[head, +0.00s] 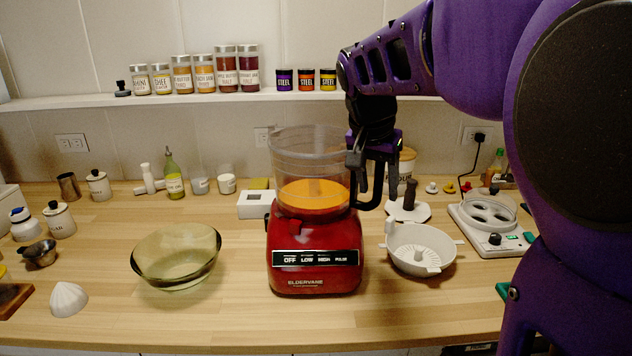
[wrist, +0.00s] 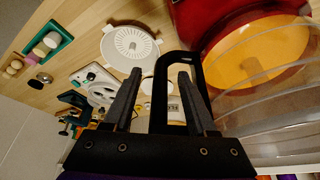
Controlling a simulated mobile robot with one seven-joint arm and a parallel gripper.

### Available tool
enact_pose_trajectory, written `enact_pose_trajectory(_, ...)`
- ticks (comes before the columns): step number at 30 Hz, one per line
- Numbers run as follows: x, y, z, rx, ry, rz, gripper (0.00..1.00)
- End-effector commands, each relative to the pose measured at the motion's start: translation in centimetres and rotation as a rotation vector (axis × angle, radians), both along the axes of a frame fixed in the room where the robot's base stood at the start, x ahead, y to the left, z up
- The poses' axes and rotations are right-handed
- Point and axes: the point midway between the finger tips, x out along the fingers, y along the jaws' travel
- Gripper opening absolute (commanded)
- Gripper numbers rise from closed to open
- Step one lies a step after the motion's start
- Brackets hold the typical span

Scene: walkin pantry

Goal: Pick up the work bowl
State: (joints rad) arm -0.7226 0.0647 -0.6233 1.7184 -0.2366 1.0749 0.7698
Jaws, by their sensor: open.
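The work bowl (head: 312,160) is a clear bowl with a black loop handle (head: 378,188). It sits upright on the red food processor base (head: 315,257) and holds something orange. In the wrist view the bowl (wrist: 265,105) fills the right side. My gripper (head: 374,168) is open at the bowl's right side, pointing down beside the handle. In the wrist view the fingers of my gripper (wrist: 160,72) are spread, with the handle's outer bar (wrist: 158,95) appearing between them. I cannot tell whether either finger touches it.
A white strainer-like bowl (head: 421,248) stands right of the base. A greenish glass bowl (head: 177,254) stands to the left. A white appliance (head: 488,222) is at the right. Jars line the shelf (head: 200,99) behind. The counter's front left is mostly clear.

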Motion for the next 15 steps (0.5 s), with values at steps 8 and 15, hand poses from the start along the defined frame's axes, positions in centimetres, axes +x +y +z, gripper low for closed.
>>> enact_pose_trajectory(8,-0.01,0.03,0.06,0.0,-0.001,0.0,0.47)
enact_pose_trajectory(15,0.0,0.02,0.06,0.0,-0.001,0.0,0.03)
